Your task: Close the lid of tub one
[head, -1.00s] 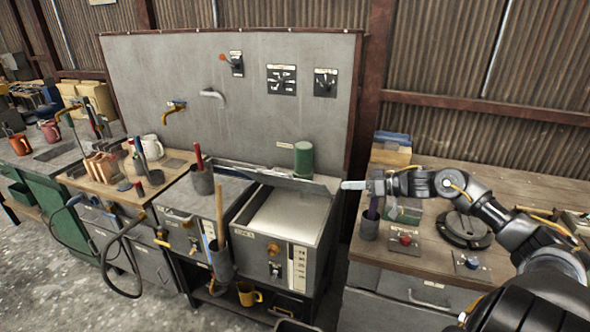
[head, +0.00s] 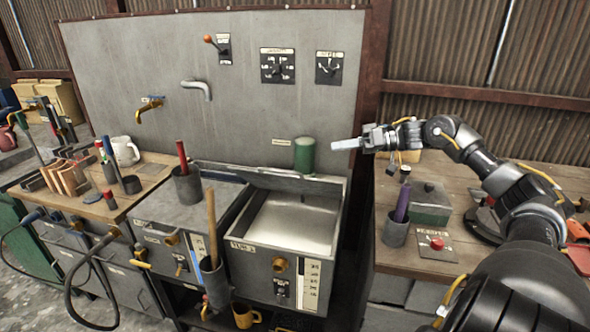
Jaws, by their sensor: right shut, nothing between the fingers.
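Two grey tubs stand side by side below the panel. The right tub (head: 236,264) is open, and its pale interior (head: 293,222) shows. Its lid (head: 262,177) stands raised along the back edge. The left tub (head: 148,240) has a flat closed top. The small tub labels are too blurred to read surely. My right gripper (head: 346,144) is shut and empty, in the air above and right of the raised lid, apart from it in the picture. My left gripper is not in view.
A green cylinder (head: 304,155) stands behind the lid. A cup of tools (head: 187,184) stands on the left tub, and a holder (head: 216,283) with a wooden handle hangs in front between the tubs. The right bench carries a green box (head: 430,206) and a red button (head: 437,243).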

